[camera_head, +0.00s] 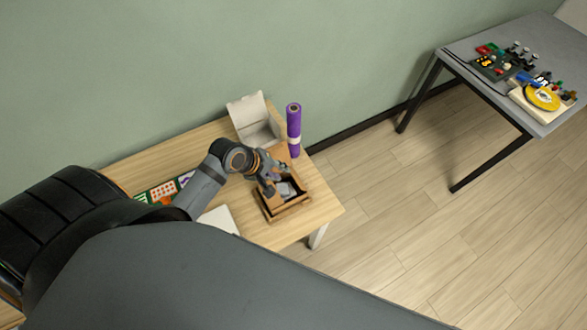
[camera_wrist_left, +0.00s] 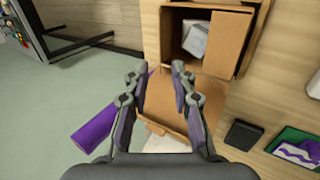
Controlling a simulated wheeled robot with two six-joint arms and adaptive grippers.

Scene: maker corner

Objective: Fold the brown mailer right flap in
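The brown mailer (camera_head: 288,211) is an open cardboard box at the table's right end. A grey-white item (camera_head: 287,189) lies inside; it also shows in the left wrist view (camera_wrist_left: 196,38). My left gripper (camera_head: 268,180) is over the mailer's far-left edge. In the wrist view the left gripper (camera_wrist_left: 160,70) is open, its fingers apart near the flap; contact is unclear. My right gripper is out of view.
A purple roll (camera_head: 293,125) stands upright behind the mailer, beside an open white box (camera_head: 253,120). A green tray (camera_head: 160,193) and a white flat thing (camera_head: 219,219) lie to the left. A grey table (camera_head: 465,45) with parts stands far right.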

